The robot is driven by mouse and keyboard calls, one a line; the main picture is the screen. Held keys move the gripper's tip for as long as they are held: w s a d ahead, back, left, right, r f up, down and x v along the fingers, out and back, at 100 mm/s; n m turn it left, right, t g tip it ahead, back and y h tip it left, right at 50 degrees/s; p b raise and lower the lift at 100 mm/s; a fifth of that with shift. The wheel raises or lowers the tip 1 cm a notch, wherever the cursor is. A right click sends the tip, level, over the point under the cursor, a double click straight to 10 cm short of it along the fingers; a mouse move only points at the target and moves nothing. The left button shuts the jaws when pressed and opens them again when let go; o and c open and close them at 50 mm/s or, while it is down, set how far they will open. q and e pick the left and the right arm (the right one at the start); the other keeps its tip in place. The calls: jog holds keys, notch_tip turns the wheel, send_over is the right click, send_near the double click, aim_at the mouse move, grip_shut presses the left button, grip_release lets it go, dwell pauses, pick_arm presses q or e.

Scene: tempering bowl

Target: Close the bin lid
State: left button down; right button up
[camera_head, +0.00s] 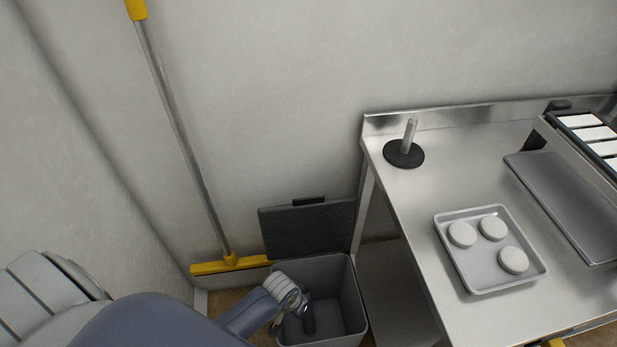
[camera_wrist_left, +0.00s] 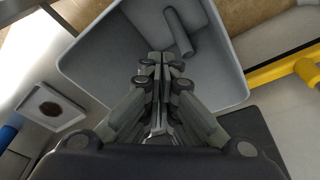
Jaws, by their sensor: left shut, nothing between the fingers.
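The grey bin (camera_head: 347,283) stands on the floor beside the steel table, its top open. Its dark grey lid (camera_head: 310,230) is raised, standing nearly upright behind the bin near the wall, with a small black handle on its top edge. My left gripper (camera_head: 302,309) is over the bin's opening, pointing down into it, below the level of the raised lid and apart from it. In the left wrist view, my left gripper (camera_wrist_left: 160,58) is shut and empty in front of the bin (camera_wrist_left: 88,58); the lid (camera_wrist_left: 268,128) shows at lower right. My right gripper is not seen.
A grey cylinder (camera_wrist_left: 181,33) lies in the bin. A yellow-headed floor tool (camera_head: 230,264) leans on the wall, its head beside the lid. The steel table (camera_head: 400,215) at right holds a tray (camera_head: 485,280) of white rounds and a black-based upright post (camera_head: 404,154).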

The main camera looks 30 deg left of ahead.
pick_arm(q)
jog(key=w+r+n, duration=0.2)
jog(key=w+r, duration=0.9)
jog(key=w, duration=0.1)
jog(key=n+y+p, duration=0.1)
jog(key=n+p, duration=0.1)
send_near(323, 199)
jog(key=f, duration=0.3)
jog(key=s+d+f, duration=0.1)
jog(key=f, duration=0.1)
jog(key=shift+s+f, duration=0.1)
jog(key=w+a+r+n+y, duration=0.1)
jog(key=w+a+r+n, duration=0.3)
jog(key=w+a+r, duration=0.3)
notch_tip(323, 199, down, 8)
jog(key=s+p, duration=0.1)
jog(key=p, duration=0.1)
jog(key=shift+s+f, duration=0.15)
jog(key=shift+s, duration=0.2)
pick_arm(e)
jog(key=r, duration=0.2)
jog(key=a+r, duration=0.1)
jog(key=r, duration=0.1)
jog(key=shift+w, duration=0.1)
pick_arm(q)
jog(key=shift+d, duration=0.1)
jog(key=shift+y, duration=0.3)
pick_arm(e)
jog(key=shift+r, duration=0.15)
